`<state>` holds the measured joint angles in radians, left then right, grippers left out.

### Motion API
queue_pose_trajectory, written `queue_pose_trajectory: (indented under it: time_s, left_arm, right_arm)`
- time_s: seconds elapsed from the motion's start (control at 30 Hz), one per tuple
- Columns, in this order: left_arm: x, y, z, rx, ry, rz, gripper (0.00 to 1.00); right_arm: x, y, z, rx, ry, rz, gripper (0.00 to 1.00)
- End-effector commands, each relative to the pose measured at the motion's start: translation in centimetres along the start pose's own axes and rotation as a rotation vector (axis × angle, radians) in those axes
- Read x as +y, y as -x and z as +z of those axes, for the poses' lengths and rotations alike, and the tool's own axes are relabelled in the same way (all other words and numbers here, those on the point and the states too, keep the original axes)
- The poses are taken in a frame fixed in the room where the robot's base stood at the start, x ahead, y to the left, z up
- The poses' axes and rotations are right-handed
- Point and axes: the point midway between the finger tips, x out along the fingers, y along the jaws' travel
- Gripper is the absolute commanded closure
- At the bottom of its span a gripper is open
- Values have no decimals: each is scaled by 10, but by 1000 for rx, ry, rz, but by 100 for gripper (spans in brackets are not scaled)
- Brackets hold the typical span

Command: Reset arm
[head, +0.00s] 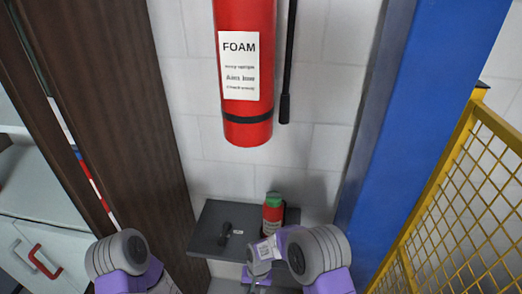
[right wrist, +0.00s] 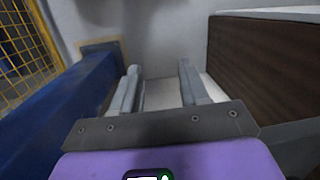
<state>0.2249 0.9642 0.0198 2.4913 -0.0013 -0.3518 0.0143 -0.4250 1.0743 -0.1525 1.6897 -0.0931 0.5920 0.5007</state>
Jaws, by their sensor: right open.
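My right gripper (right wrist: 158,67) is open in the right wrist view, its two grey fingers apart with nothing between them. Pale floor or wall shows between and beyond the fingers. In the head view the grey and purple links of my right arm show at the bottom centre right, and its fingers cannot be made out there. My left arm shows only as a rounded grey and purple link at the bottom left, and its gripper is out of view.
A red foam extinguisher (head: 247,120) hangs on the white wall. A dark shelf (head: 208,218) below holds a small red bottle (head: 272,214) with a green cap and a black item (head: 225,233). A blue post (head: 385,120), yellow mesh fence (head: 465,190) and brown panel (head: 120,110) flank the space.

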Motion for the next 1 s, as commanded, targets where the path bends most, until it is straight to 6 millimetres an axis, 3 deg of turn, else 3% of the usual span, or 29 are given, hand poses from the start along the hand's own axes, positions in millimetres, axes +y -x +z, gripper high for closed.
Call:
queue_pose_trajectory:
  time_s: [0.03, 0.2, 0.4, 0.6, 1.0]
  left_arm:
    - [0, 0, 0, 1, 0, 0, 16]
    - [0, 0, 0, 1, 0, 0, 16]
    - [0, 0, 0, 1, 0, 0, 16]
    - [0, 0, 0, 1, 0, 0, 16]
    - [0, 0, 0, 1, 0, 0, 16]
  right_arm:
    - [25, -17, 13, -16, -24, -40, 56]
    - [82, -54, 63, 11, -71, -173, 56]
    - [120, -65, 121, 82, -126, -257, 56]
    - [133, -62, 149, 127, -148, -277, 56]
    - [134, -62, 150, 131, -150, -278, 56]
